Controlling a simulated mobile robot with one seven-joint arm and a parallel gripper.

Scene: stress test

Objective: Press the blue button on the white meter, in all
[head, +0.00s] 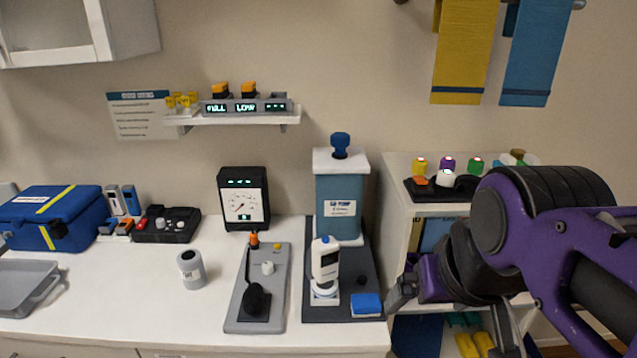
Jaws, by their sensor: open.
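A white handheld meter (325,262) stands upright in a small white holder on a dark base, right of the middle of the counter. It has a dark screen and a small blue spot near its top; I cannot clearly make out whether that spot is the button. A blue block (366,305) lies on the base to its right. My gripper (453,312) is open and empty, to the right of the meter and past the counter's right end. It is apart from the meter. My purple arm hides part of the shelf unit behind it.
A blue pump box (339,208) stands behind the meter. A grey board (258,288) with a black lever is to its left, below a black gauge (243,198). A grey cylinder (191,269) stands farther left. A white shelf unit (393,190) is at the right.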

